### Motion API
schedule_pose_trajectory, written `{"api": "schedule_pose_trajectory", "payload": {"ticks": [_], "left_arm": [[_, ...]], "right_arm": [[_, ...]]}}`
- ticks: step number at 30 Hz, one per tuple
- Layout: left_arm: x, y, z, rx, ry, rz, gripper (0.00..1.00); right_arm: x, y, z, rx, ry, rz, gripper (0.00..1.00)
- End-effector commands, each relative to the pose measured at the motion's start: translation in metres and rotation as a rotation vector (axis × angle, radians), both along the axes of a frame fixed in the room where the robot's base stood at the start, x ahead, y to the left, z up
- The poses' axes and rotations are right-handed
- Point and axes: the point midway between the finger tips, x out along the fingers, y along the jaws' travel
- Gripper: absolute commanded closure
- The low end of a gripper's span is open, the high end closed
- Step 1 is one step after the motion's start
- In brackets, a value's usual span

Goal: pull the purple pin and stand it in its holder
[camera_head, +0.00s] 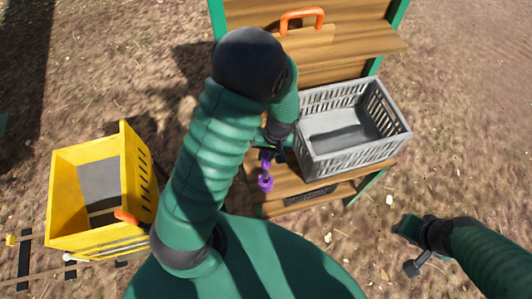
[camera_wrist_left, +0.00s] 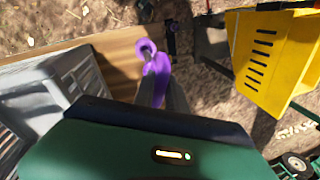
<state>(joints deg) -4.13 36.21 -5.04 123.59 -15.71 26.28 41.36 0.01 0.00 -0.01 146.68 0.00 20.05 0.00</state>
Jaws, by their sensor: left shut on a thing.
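The purple pin (camera_head: 265,182) shows below my left gripper (camera_head: 268,154), at the left end of the wooden platform. In the left wrist view the purple pin (camera_wrist_left: 157,72) has a ring at its end and sits between the fingers of my left gripper (camera_wrist_left: 163,92), which is shut on it. The pin's other end is hidden by the gripper. A small dark fitting (camera_wrist_left: 171,40) is at the board's edge beside the ring; I cannot tell whether it is the holder. My right gripper (camera_head: 412,250) is at the lower right, away from the platform; its jaw opening is unclear.
A grey crate (camera_head: 352,160) stands on the wooden platform (camera_head: 287,180), right of my left gripper. A wooden back with an orange handle (camera_head: 302,14) rises behind. A yellow cart (camera_head: 80,212) stands at the left by rails (camera_head: 24,262). Bare ground lies at the right.

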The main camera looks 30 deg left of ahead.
Motion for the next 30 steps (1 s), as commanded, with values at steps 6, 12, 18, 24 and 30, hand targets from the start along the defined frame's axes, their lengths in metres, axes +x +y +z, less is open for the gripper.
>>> {"api": "schedule_pose_trajectory", "payload": {"ticks": [6, 12, 18, 24, 30], "left_arm": [[0.000, 0.000, -0.019, 0.001, -0.001, 0.001, 1.00], [0.000, 0.000, -0.033, 0.000, -0.002, 0.001, 1.00], [0.001, 0.000, -0.046, 0.000, -0.002, 0.001, 1.00], [0.000, 0.000, -0.061, 0.000, -0.001, 0.000, 1.00], [0.000, 0.000, -0.073, 0.000, -0.002, 0.001, 1.00]], "right_arm": [[0.000, 0.000, -0.017, 0.000, 0.000, 0.000, 0.64], [0.000, 0.000, -0.029, 0.000, 0.000, 0.000, 0.64], [0.000, 0.000, -0.039, 0.000, 0.000, 0.000, 0.64], [0.000, 0.000, -0.050, 0.000, 0.000, 0.000, 0.64], [0.000, 0.000, -0.059, 0.000, 0.000, 0.000, 0.64]]}}
